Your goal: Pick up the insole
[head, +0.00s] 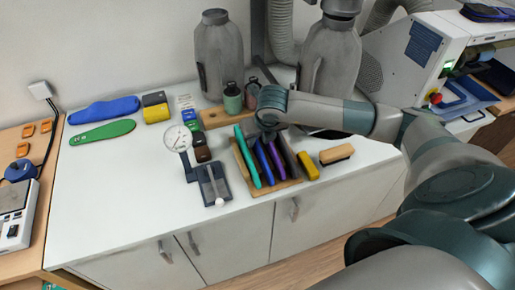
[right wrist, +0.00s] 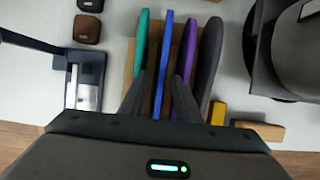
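A wooden rack (head: 289,185) on the white counter holds several upright insoles: a teal insole (head: 246,156), a blue insole (head: 262,160), a purple insole (head: 277,160) and a dark grey insole (right wrist: 209,58). My right gripper (head: 268,133) is over the rack, pointing down. In the right wrist view its fingers (right wrist: 159,92) are apart, one on each side of the blue insole (right wrist: 165,62), near the teal and purple ones. I cannot tell whether they touch it. My left gripper is not in view.
A dial gauge (head: 177,138) and a dark press-like tool (head: 214,184) stand left of the rack. A yellow block (head: 308,166) and a brush (head: 337,154) lie to its right. Blue (head: 104,110) and green (head: 102,132) insoles lie flat at left.

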